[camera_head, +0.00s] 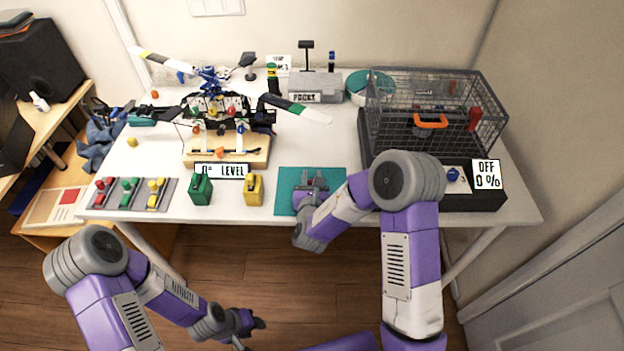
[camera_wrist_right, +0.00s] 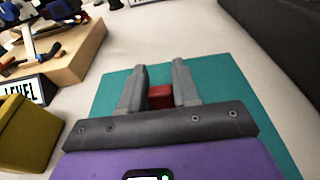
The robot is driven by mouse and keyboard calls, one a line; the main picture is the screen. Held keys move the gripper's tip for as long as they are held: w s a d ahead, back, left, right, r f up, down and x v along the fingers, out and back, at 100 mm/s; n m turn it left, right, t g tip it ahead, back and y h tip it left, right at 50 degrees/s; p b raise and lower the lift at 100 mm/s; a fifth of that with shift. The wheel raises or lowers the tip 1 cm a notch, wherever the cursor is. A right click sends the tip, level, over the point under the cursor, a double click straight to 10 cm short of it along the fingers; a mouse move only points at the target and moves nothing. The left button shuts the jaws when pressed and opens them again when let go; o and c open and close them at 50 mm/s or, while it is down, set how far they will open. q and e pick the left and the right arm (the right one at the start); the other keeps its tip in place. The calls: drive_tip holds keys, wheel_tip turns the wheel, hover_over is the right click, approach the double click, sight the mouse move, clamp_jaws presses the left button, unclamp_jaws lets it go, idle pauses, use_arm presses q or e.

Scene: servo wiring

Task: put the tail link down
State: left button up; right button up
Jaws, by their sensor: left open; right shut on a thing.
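My right gripper (camera_wrist_right: 160,88) is shut on a small red part, taken as the tail link (camera_wrist_right: 160,97), above or at the teal mat (camera_wrist_right: 222,80). Only a red patch shows between the two grey fingers; the rest is hidden, and I cannot tell whether it touches the mat. In the head view the right gripper (camera_head: 313,182) is over the teal mat (camera_head: 285,198), and the part cannot be made out. My left gripper (camera_head: 256,322) is open and empty, low in front of the table, above the floor.
Left of the mat stand a yellow box (camera_head: 253,190), a green box (camera_head: 201,188) and a grey tray (camera_head: 103,204) with red, green and yellow pieces. A model helicopter (camera_head: 215,105) on a wooden base is behind. A wire cage (camera_head: 440,100) stands at the right.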

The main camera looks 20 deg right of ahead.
drive_tip(key=shift+f, duration=0.2)
drive_tip(key=o, duration=1)
drive_tip(key=shift+r, duration=0.1)
drive_tip(key=shift+r, duration=0.2)
drive_tip(key=p+v, duration=0.1)
drive_tip(key=v, duration=1.1)
drive_tip(key=shift+f, duration=0.1)
drive_tip(key=shift+d+p, duration=0.1)
drive_tip(key=shift+p, duration=0.2)
